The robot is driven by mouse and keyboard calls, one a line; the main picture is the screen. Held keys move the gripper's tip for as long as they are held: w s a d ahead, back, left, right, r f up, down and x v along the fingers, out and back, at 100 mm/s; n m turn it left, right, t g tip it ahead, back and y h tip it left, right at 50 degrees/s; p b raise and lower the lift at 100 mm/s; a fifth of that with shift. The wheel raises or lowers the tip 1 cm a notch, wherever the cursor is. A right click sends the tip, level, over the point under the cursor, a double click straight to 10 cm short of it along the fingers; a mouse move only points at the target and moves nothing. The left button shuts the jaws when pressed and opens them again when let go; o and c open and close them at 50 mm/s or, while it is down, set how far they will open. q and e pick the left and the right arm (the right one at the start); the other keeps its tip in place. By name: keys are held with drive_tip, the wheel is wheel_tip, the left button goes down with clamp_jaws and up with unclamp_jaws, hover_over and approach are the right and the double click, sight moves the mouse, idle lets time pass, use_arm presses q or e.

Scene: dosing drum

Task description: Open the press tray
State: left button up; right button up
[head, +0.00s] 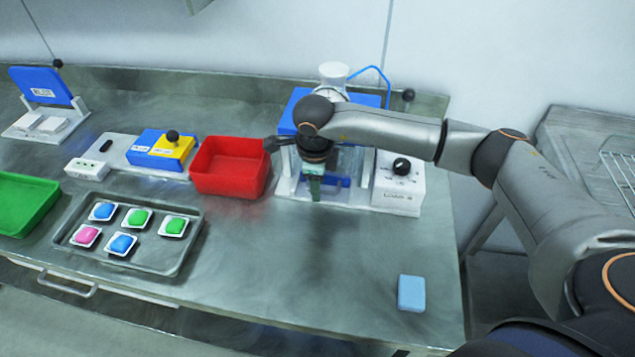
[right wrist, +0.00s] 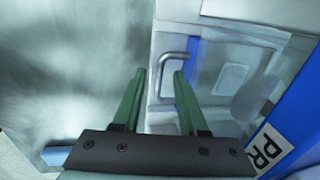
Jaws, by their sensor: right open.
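The press (head: 367,99), with blue panels and a white base, stands at the back of the bench in the head view. In the right wrist view its blue side carries a label starting "PR" (right wrist: 268,150). A grey bar handle (right wrist: 174,57) shows on a pale, partly clear front part, which I take to be the press tray. My right gripper (head: 314,188) is at the press front, fingers pointing down, hiding part of it. In the wrist view its green fingers (right wrist: 159,72) are open, with the handle just beyond and between their tips; contact cannot be told.
A red bin (head: 230,184) stands close left of the press, and a white dial box (head: 398,192) close right. A metal tray (head: 152,262) with several coloured pods lies at left. A light blue block (head: 411,293) lies front right. The bench before the press is clear.

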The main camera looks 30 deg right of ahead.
clamp_jaws()
idle(1.3)
